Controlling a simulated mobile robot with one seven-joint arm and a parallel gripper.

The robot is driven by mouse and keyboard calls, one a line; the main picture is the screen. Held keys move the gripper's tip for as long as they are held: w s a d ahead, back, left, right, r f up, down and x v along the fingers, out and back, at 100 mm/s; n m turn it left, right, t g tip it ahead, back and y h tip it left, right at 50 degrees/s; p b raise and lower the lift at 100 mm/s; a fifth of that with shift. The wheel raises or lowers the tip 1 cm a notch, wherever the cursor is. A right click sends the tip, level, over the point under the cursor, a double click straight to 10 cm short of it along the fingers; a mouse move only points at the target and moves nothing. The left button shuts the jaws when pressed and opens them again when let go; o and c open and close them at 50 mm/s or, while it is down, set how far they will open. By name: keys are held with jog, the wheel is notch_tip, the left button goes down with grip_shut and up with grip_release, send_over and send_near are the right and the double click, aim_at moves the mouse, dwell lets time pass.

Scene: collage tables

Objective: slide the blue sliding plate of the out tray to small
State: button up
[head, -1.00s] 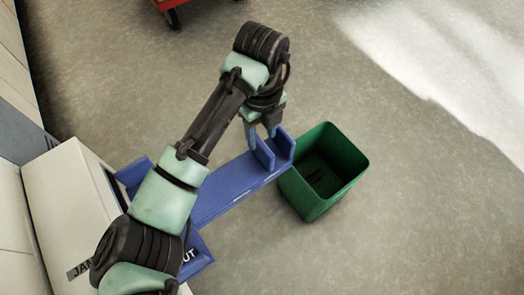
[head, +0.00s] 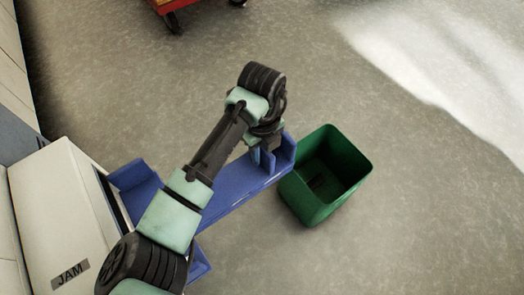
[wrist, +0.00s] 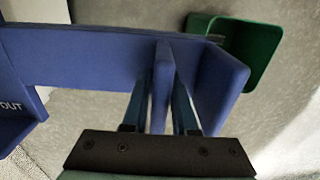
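The blue out tray (head: 232,187) sticks out from the pale machine, and it also shows in the wrist view (wrist: 85,52). Its upright blue sliding plate (wrist: 161,88) stands across the tray near the outer end, a short gap from the end wall (wrist: 221,85). My gripper (head: 261,160) is at the plate from above. In the wrist view my gripper's fingers (wrist: 164,90) lie one on each side of the plate and look closed on it. In the head view my wrist and fingers hide most of the plate.
A green bin (head: 338,190) stands on the floor just beyond the tray's outer end. The pale machine (head: 62,205) with a "JAM" label is at the left. A red cart (head: 163,5) shows at the top. The floor on the right is clear.

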grip_shut()
dwell(1.1)
